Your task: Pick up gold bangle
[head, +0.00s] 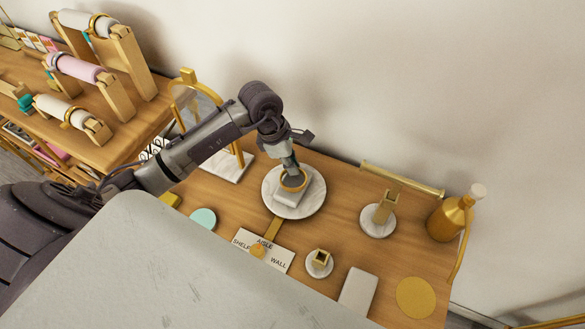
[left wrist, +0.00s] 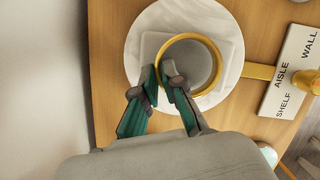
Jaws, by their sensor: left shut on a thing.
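The gold bangle (head: 294,182) is a ring at a white block (head: 288,197) on a round marble plate (head: 315,205) on the wooden table. My left gripper (head: 291,168) comes down from above. In the left wrist view its green fingertips (left wrist: 160,78) are shut on the bangle's near left rim. I cannot tell whether the bangle touches the block. My right gripper is not in view.
A gold-framed mirror (head: 184,100) stands left of the plate. A sign (head: 262,252) lies in front. A gold bottle (head: 449,220) and a small stand (head: 378,222) are to the right. Padded display rolls (head: 78,68) with other bangles stand at upper left.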

